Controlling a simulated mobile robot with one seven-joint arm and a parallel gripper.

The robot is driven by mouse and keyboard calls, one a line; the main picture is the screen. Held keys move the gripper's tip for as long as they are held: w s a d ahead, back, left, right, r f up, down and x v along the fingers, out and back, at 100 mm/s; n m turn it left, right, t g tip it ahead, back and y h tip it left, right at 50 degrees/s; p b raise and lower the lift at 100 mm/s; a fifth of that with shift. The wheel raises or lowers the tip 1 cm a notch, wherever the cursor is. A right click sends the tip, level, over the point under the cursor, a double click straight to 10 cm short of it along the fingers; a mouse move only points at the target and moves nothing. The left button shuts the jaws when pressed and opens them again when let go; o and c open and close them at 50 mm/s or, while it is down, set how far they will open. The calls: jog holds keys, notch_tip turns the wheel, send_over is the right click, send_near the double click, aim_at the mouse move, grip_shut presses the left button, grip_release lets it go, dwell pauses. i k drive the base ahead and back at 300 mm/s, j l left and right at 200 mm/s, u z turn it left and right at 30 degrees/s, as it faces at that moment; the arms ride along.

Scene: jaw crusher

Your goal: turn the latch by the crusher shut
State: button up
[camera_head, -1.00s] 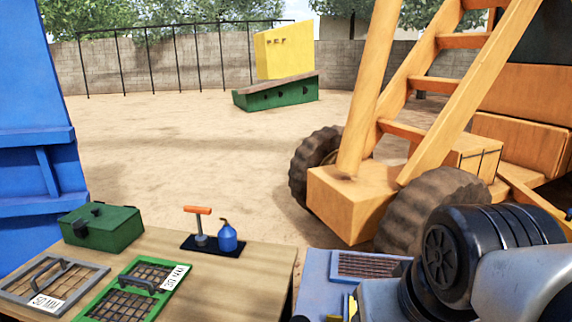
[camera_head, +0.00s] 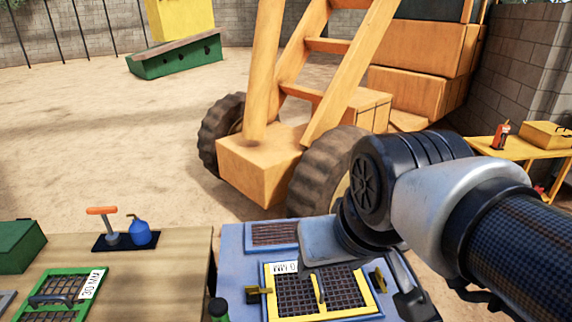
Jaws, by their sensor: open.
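The blue-grey crusher top (camera_head: 238,245) is at the bottom centre. A yellow-framed screen (camera_head: 345,312) with a dark mesh and a yellow handle (camera_head: 320,288) lies on it. A brass latch (camera_head: 258,291) sits at the screen's left edge, and another brass latch (camera_head: 378,280) at its right edge. I cannot tell how far either is turned. My gripper (camera_head: 410,299) is low at the crusher's right side, just right of the right latch, open and apparently empty. My arm covers part of the crusher's back, and the fingertips are hard to make out.
A dark green bottle (camera_head: 218,309) stands left of the crusher. An orange wheeled machine (camera_head: 262,165) stands behind.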

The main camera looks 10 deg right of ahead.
aim_at(379, 276)
jog(key=l+z, duration=0.3)
jog(key=k+l+z, duration=0.1)
jog(key=l+z, duration=0.25)
jog(key=j+u, duration=0.4)
jog(key=i+j+u, duration=0.15)
jog(key=j+u, duration=0.25)
jog(key=k+j+z, duration=0.15)
jog(key=z, duration=0.3)
jog(key=k+j+z, duration=0.15)
jog(key=z, duration=0.25)
jog(key=k+z, duration=0.2)
jog(key=z, duration=0.25)
jog(key=i+l+u, duration=0.45)
jog(key=l, duration=0.2)
jog(key=i+l+u, duration=0.2)
jog(key=l, duration=0.2)
